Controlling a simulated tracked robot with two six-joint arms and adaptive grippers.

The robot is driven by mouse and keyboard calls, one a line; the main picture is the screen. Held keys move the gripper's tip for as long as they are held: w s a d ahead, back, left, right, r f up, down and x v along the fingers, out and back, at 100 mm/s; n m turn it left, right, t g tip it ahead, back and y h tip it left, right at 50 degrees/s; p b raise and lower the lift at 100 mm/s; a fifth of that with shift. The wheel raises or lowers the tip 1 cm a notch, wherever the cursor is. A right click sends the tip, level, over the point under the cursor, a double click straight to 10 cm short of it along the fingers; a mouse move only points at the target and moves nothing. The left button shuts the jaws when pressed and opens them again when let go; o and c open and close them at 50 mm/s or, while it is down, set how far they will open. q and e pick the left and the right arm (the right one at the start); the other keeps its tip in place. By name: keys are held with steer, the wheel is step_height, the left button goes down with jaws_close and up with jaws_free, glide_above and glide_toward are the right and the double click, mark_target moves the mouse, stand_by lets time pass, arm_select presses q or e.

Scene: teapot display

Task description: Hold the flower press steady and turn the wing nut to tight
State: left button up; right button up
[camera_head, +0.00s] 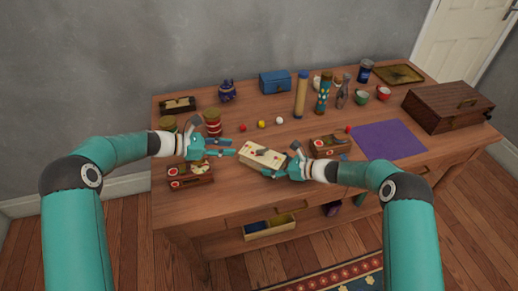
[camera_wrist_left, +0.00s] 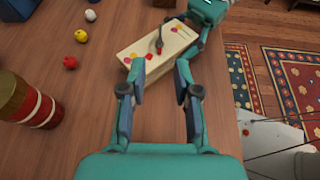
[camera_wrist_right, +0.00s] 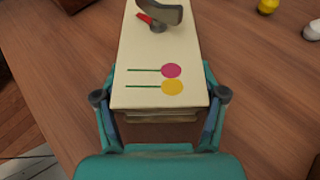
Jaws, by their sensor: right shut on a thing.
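The flower press (camera_head: 262,155) is a pale block with layered edges, lying on the table. It shows in the left wrist view (camera_wrist_left: 142,52) and fills the middle of the right wrist view (camera_wrist_right: 160,60), where pink and yellow flowers are painted on its top. The wing nut (camera_wrist_right: 160,14) sits on the top, dark grey with a red mark beside it; it shows in the left wrist view (camera_wrist_left: 159,42). My right gripper (camera_head: 290,165) is shut on the near end of the press, one finger each side (camera_wrist_right: 160,95). My left gripper (camera_head: 232,150) is open and empty, left of the press (camera_wrist_left: 155,80).
Wooden boxes with red-and-white marks stand left (camera_head: 190,175) and right (camera_head: 328,147) of the press. A striped red jar (camera_head: 212,124) and small balls (camera_head: 261,124) lie behind. A purple mat (camera_head: 390,140) lies at right. An open drawer (camera_head: 270,226) juts out below the front edge.

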mark_target(262, 152)
arm_select(q)
steer(key=x, duration=1.1)
steer(key=shift+w+d+f, duration=0.15)
steer(key=shift+d+f, duration=0.05)
steer(key=shift+d, duration=0.15)
jaws_close()
